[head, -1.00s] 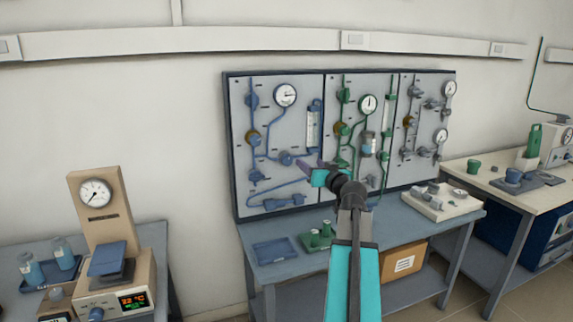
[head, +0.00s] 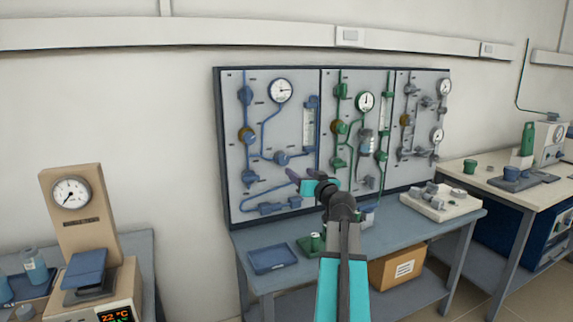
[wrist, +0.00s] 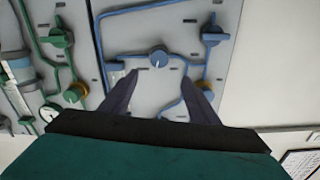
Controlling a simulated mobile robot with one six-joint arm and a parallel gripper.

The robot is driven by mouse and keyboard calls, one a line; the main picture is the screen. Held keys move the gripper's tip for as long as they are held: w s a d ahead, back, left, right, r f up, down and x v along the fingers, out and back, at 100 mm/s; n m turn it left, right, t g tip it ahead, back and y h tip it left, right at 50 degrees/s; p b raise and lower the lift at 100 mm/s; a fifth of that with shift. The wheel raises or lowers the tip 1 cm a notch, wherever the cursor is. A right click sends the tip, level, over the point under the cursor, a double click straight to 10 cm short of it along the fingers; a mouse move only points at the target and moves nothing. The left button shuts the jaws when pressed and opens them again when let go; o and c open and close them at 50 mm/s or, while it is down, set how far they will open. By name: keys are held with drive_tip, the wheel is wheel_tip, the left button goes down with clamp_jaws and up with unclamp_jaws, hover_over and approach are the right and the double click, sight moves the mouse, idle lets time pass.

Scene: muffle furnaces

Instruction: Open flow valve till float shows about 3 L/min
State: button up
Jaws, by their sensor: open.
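The blue panel section has a round blue valve knob (head: 281,158) at the foot of its clear flow tube (head: 311,122). In the wrist view, which shows the panel upside down, the knob (wrist: 158,57) has a pale mark and lies just beyond the fingertips, roughly centred between them. My gripper (wrist: 159,82) is open and empty, its dark fingers apart and not around the knob. In the head view, my gripper (head: 298,180) is below and right of the knob. The float and its scale are too small to read.
A blue-line gauge (head: 280,90) sits above the knob. A brown-backed blue knob (head: 246,135) is to its left. Green piping (head: 352,135) runs close on the right. The bench below holds a blue tray (head: 272,259) and a cardboard box (head: 398,266).

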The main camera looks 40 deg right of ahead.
sight(285, 160)
drive_tip(key=shift+w+d, duration=0.1)
drive_tip(key=shift+d, duration=0.05)
drive_tip(key=shift+p+x, duration=0.75)
drive_tip(key=shift+x, duration=6)
drive_tip(key=c, duration=1)
drive_tip(key=shift+c, duration=0.2)
